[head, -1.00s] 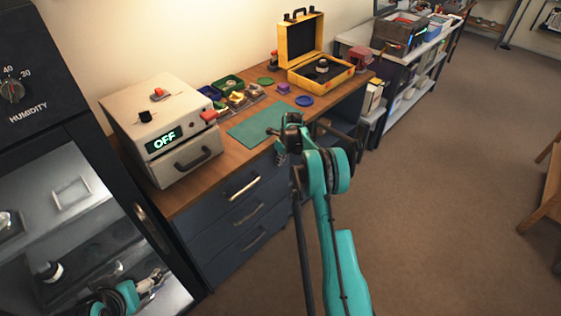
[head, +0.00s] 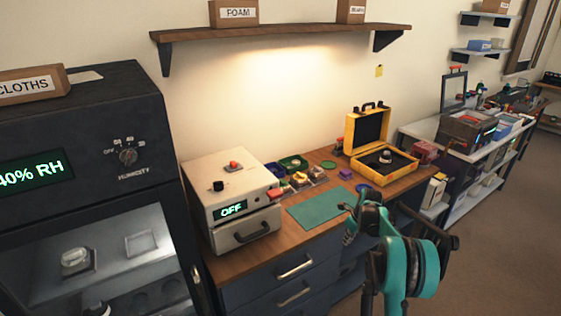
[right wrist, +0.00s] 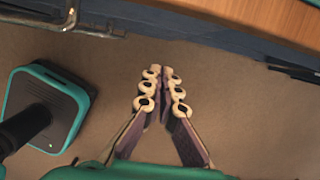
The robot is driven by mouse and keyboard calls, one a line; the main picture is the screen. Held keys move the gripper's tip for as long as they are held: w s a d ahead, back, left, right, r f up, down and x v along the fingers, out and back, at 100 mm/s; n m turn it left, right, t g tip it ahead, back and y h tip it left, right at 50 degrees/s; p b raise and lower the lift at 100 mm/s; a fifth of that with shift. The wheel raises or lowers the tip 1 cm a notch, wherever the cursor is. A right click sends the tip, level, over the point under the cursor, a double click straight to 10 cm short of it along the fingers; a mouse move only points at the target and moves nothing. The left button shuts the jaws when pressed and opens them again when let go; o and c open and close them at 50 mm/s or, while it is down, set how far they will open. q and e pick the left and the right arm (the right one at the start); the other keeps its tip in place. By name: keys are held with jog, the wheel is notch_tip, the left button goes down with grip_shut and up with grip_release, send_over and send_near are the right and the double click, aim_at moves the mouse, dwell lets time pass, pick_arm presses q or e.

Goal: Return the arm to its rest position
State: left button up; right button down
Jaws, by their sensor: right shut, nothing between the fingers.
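My right arm (head: 408,268) rises at the lower right of the head view, in front of the bench's right part. Its gripper is mostly hidden behind the arm there. In the right wrist view my right gripper (right wrist: 160,72) points over bare floor, its fingertips together and nothing between them. It is beside the bench, whose wooden edge (right wrist: 282,17) crosses the upper right corner. My left gripper is not in view.
The bench holds a white box reading OFF (head: 228,190), a green mat (head: 315,209) and an open yellow case (head: 366,171) with a lens inside. A humidity cabinet (head: 85,170) stands left. A shelf (head: 285,36) hangs above. Floor at right is clear.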

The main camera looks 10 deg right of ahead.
jog(key=s+a+r+n+t+h, duration=0.1)
jog(key=s+a+r+n, duration=0.65)
jog(key=r, duration=0.25)
jog(key=s+a+r+n+t, duration=0.1)
jog(key=s+a+r+n, duration=0.65)
jog(key=r, duration=0.25)
jog(key=s+a+f+n+t, duration=0.1)
jog(key=s+a+n, duration=0.3)
jog(key=s+n, duration=0.4)
jog(key=s+a+f+n+t, duration=0.1)
jog(key=s+a+n, duration=0.4)
jog(key=s, duration=0.8)
jog(key=n, duration=0.3)
jog(key=shift+f+n+t, duration=0.3)
jog(key=shift+f+n, duration=0.1)
jog(key=shift+a, duration=0.1)
